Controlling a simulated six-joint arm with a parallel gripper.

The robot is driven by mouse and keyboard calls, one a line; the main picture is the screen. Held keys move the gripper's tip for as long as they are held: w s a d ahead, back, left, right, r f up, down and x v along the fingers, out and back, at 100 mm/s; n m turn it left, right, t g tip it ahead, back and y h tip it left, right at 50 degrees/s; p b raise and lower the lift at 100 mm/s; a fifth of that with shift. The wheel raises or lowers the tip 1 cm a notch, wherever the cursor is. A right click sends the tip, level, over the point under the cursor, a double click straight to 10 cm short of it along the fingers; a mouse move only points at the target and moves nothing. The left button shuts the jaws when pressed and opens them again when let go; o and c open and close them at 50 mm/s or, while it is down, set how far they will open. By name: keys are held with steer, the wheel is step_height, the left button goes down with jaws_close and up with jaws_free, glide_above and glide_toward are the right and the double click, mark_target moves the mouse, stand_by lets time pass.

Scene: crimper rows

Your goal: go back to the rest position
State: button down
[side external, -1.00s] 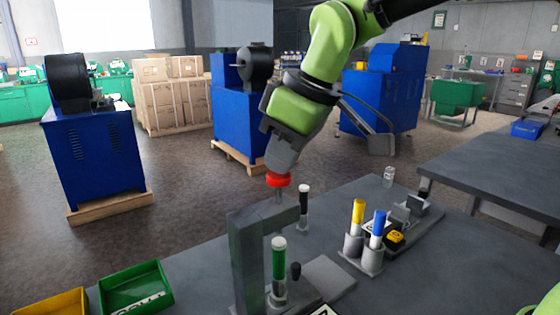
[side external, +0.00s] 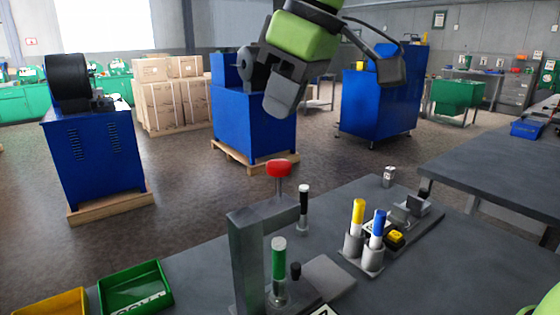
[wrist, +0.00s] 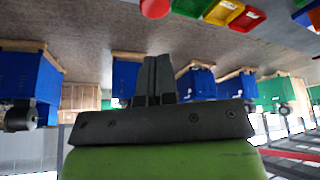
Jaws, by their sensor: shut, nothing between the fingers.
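My gripper (side external: 281,106) is in the air above the work table in the side view, clear of everything on it. In the wrist view its fingers (wrist: 156,80) are together with nothing between them. Below it, the red knob (side external: 279,168) tops the post of a grey press (side external: 248,258); a gap separates the gripper from the knob. The knob also shows at the top of the wrist view (wrist: 155,8).
A yellow (side external: 358,213) and a blue cylinder (side external: 378,226) stand in grey holders at the right. A green bin (side external: 137,290) and a yellow bin (side external: 52,304) sit at the front left. Blue machines (side external: 95,155) stand beyond the table. The air around the gripper is clear.

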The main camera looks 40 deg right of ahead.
steer(key=shift+d, duration=0.1)
steer(key=s+d+f+m+t, duration=0.1)
steer(key=s+d+f+m, duration=0.1)
steer(key=s+d+m, duration=0.3)
steer(key=s+d+f+m+t, duration=0.2)
steer(key=s+d+m, duration=0.3)
steer(key=s, duration=0.9)
steer(key=shift+s+d+f, duration=0.15)
steer(key=shift+d+f, duration=0.05)
steer(key=shift+f, duration=0.15)
